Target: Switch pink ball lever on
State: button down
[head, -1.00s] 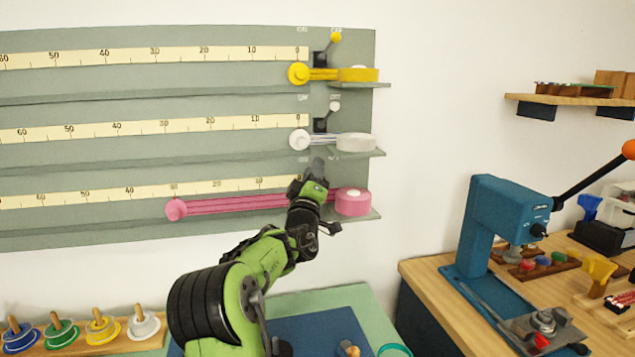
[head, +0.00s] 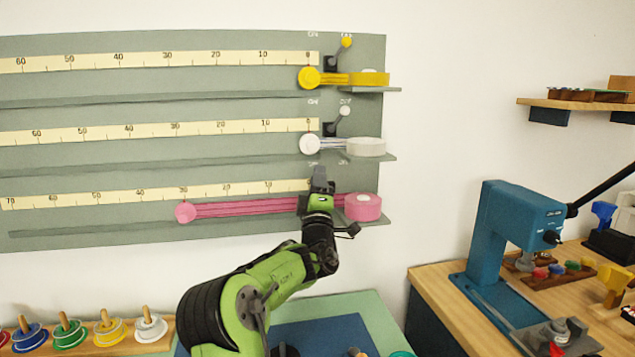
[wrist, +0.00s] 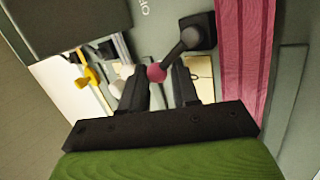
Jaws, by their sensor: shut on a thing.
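The pink ball (wrist: 157,72) of the lever sits between the two fingers of my gripper (wrist: 160,88), which is shut on it, in the wrist view. Its dark lever arm (wrist: 178,50) runs up and right to a dark base (wrist: 198,32). The lever leans away from a partly readable label (wrist: 143,8) at the top. In the head view my gripper (head: 320,180) is at the board, above the pink strip (head: 245,207) and left of the pink roll (head: 363,207). It hides the pink lever there.
The yellow lever (head: 346,43) and white lever (head: 344,111) on the board (head: 200,85) above both lean right. A pink round end piece (head: 185,212) is near the 30 mark. A blue press (head: 510,230) stands on the wooden bench (head: 440,290) at right.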

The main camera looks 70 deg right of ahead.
jog(key=shift+s+r, duration=0.2)
jog(key=shift+s, duration=0.05)
jog(key=c, duration=1)
grip_release()
jog(key=shift+s, duration=0.1)
jog(key=shift+o, duration=0.2)
jog(key=shift+f, duration=0.1)
jog(key=b+v, duration=0.2)
jog(key=v, duration=1.3)
jog(key=shift+a+f+b, duration=0.15)
jog(key=shift+a+b, duration=0.2)
